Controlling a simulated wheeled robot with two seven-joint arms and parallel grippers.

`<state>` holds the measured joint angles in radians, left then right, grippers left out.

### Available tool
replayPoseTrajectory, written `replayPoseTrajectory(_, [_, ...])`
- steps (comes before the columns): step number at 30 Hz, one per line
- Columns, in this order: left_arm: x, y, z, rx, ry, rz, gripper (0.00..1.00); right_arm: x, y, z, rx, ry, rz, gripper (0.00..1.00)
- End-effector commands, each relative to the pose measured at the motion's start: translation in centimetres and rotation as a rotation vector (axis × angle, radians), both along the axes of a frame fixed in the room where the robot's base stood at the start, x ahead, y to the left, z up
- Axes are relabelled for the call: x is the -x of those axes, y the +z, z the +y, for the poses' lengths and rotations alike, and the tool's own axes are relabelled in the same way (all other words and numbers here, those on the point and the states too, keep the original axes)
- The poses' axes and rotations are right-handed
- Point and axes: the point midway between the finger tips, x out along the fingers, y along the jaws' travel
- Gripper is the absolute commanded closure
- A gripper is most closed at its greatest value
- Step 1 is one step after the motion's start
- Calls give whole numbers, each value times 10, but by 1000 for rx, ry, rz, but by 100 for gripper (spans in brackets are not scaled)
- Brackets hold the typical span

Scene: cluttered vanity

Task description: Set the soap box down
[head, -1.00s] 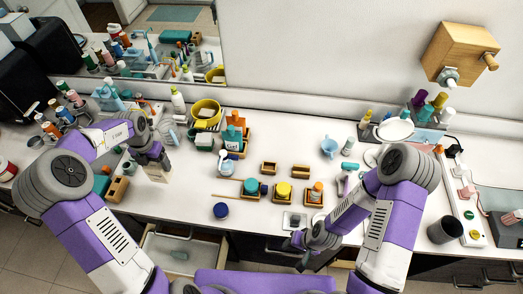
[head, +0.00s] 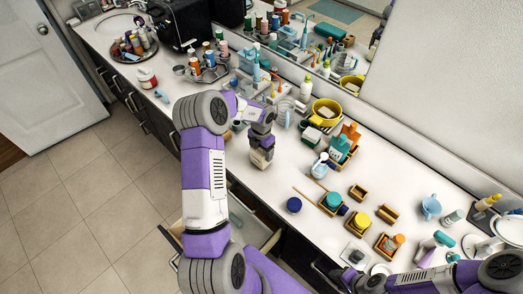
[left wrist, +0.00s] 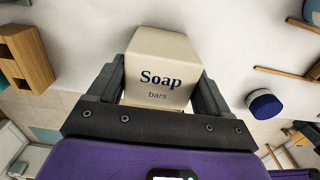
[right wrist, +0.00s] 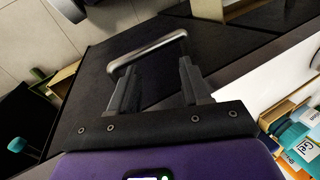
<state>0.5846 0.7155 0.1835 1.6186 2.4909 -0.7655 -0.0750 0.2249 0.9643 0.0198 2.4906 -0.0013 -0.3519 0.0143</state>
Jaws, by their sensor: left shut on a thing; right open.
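The soap box (left wrist: 160,62) is cream white with dark "Soap bars" lettering in the left wrist view. My left gripper (left wrist: 160,92) is shut on it, one finger along each side. In the head view, the soap box (head: 260,160) is below my left gripper (head: 262,143), near the front edge of the white counter (head: 285,165). Whether its underside touches the counter cannot be told. My right gripper (right wrist: 157,82) is open and empty, with a metal drawer handle (right wrist: 146,52) beyond its fingers.
An open drawer (head: 258,232) juts out below the counter edge. A blue-lidded jar (head: 294,205) stands to the right of the soap box. Further right are small wooden trays with jars, and behind are a yellow bowl (head: 325,112) and bottles. White counter between them is bare.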

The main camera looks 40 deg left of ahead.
Motion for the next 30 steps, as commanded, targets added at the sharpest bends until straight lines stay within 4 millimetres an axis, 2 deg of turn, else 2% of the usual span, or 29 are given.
replayPoseTrajectory(11, [0, -5, 0, -1, 0, -1, 59, 0, 1, 0, 0, 0, 0, 53])
replayPoseTrajectory(12, [0, -5, 0, -1, 0, -1, 17, 0, 1, 0, 0, 0, 0, 53])
replayPoseTrajectory(15, [0, -5, 0, -1, 0, -1, 1, 0, 1, 0, 0, 0, 0, 53])
replayPoseTrajectory(24, [-1, -2, 0, -2, 1, -2, 0, 0, 0, 0, 0, 0, 0, 53])
replayPoseTrajectory(26, [-1, 5, 1, -2, 2, -4, 0, 0, 1, 0, 0, 0, 0, 53])
replayPoseTrajectory(30, [-1, 30, 1, -2, 3, -5, 0, 0, 4, 0, 0, 0, 0, 53])
